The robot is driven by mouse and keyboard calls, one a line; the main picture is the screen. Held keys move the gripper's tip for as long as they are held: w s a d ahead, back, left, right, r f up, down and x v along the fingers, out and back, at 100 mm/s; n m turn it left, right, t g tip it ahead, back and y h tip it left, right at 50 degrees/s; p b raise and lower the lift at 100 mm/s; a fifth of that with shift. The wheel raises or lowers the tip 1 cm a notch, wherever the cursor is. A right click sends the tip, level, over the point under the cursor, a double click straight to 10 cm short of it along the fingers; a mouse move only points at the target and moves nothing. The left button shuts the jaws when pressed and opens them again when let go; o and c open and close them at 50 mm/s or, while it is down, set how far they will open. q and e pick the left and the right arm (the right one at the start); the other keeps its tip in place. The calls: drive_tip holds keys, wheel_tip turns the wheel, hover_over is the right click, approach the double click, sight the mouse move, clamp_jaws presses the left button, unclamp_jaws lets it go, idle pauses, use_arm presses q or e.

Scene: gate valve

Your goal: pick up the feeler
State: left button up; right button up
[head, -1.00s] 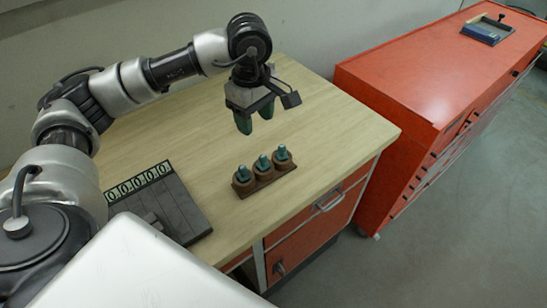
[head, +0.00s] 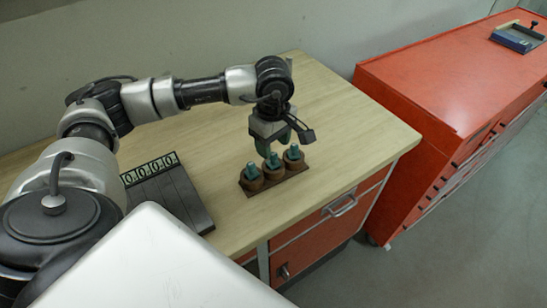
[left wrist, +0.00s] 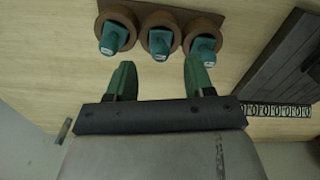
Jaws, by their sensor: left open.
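Three teal pieces with small pale labels on their tops stand upright in round brown holders on a brown rack (head: 247,188): left (head: 251,171), middle (head: 272,161) and right (head: 293,153). The rack also shows at the top of the left wrist view (left wrist: 180,13). I cannot tell for sure which thing is the feeler. My left gripper (head: 272,148) is open and empty, just behind the rack in the head view. In the left wrist view its two teal fingers (left wrist: 159,76) point toward the pieces, apart from them. My right gripper is not in view.
A dark board with a row of zeros (head: 172,195) lies left of the rack. A small greyish strip (left wrist: 64,131) shows near the table edge in the left wrist view. A red cabinet (head: 430,85) with a blue tray (head: 518,38) stands right. The wooden table (head: 360,125) is clear on the right.

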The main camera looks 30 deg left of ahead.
sight(274, 154)
use_arm(q)
wheel_tip(274, 154, down, 4)
drive_tip(key=shift+r+p, duration=0.2)
drive_tip(key=shift+p, duration=0.55)
drive_tip(key=shift+f, duration=0.3)
clamp_jaws()
